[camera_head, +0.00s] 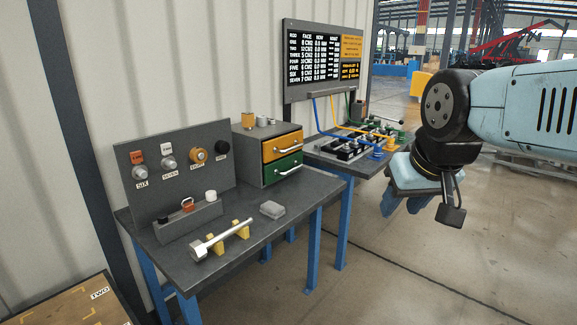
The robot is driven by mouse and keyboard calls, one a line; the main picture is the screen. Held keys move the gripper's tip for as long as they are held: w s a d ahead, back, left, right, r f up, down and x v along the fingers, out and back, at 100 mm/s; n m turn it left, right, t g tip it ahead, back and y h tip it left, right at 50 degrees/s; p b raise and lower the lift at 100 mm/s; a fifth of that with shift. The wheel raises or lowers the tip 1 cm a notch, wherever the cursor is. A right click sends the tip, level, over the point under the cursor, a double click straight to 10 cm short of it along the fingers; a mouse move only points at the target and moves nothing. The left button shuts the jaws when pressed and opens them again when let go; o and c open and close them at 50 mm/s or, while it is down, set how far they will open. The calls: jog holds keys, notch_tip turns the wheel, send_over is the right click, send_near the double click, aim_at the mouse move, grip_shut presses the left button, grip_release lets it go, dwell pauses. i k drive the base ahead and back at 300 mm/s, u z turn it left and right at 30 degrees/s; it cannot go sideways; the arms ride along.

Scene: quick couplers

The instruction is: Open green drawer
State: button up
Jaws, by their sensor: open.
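A small grey drawer cabinet (245,155) stands at the back right of the grey workbench. Its lower drawer is the green drawer (284,167), with a pale bar handle (289,170) across its front; it looks shut. Above it is a yellow drawer (281,147) with a similar handle, also shut. My gripper (405,202) hangs at the right over open floor, its blue fingers pointing down and left. It is open, touches nothing, and is well to the right of the drawer handle. The space between its fingers is partly hidden.
The workbench (300,200) holds a panel with fittings (180,165), a wrench-like tool on yellow rests (220,239) and a grey block (272,209). A second bench with hoses (350,145) stands behind, below a display board (322,60). Floor at the right is clear.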

aim_at(278, 168)
jog(key=z, duration=0.15)
jog(key=i, duration=1.1)
jog(key=z, duration=0.1)
